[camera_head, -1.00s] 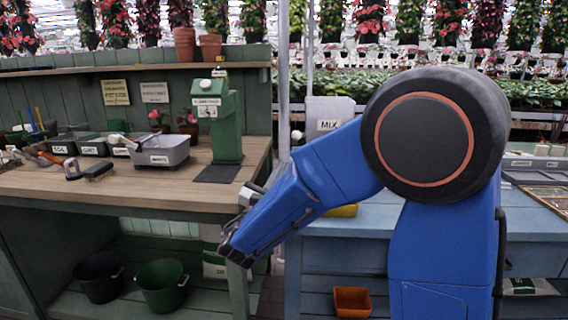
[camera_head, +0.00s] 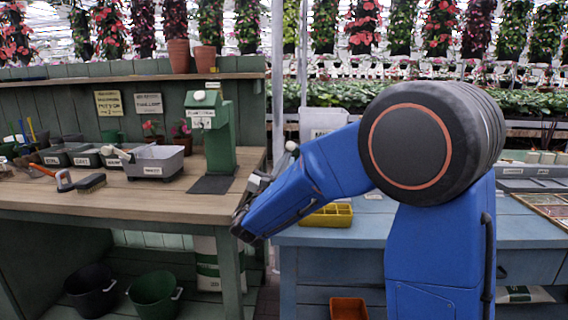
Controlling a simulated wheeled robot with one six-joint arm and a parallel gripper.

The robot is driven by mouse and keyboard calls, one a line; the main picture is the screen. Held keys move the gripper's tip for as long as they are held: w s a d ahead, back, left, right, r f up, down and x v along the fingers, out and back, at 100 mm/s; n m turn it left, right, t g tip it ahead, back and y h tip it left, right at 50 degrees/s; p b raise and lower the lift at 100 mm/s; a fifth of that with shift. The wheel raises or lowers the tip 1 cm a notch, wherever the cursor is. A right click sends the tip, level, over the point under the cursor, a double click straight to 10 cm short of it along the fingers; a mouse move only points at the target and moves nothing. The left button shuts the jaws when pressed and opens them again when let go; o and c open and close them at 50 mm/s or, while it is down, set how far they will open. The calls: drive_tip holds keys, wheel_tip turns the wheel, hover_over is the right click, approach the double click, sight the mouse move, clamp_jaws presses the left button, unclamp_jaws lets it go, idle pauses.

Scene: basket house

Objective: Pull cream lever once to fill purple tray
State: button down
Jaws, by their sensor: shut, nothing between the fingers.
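A pale cream ball (camera_head: 292,146), which looks like a lever knob, stands beside the grey-white MIX box (camera_head: 322,122), just above my forearm. The box is largely hidden by my blue arm. I see no purple tray; a yellow compartment tray (camera_head: 328,215) sits on the blue bench, partly behind my arm. My gripper (camera_head: 246,205) shows partly at the lower left end of the arm, in front of the gap between the benches. It is shut and empty, below and left of the ball, and apart from it.
The wooden bench (camera_head: 110,202) on the left holds a green dispenser (camera_head: 219,140), a grey tray (camera_head: 157,163), several small bins and a brush (camera_head: 90,183). The blue bench (camera_head: 325,236) is on the right. Buckets (camera_head: 155,294) and an orange pot (camera_head: 349,308) stand below.

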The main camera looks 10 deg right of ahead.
drive_tip(key=w+d+r+n+g+y, duration=0.1)
drive_tip(key=w+d+r+g+y, duration=0.1)
drive_tip(key=w+r+g, duration=0.3)
drive_tip(key=w+d+r+n+g+y, duration=0.2)
drive_tip(key=w+r+g+y, duration=0.3)
drive_tip(key=r, duration=0.6)
drive_tip(key=shift+w+n+g, duration=0.3)
drive_tip(key=shift+w+g, duration=0.4)
drive_tip(key=shift+w, duration=0.25)
idle(0.4)
drive_tip(key=shift+r, duration=0.15)
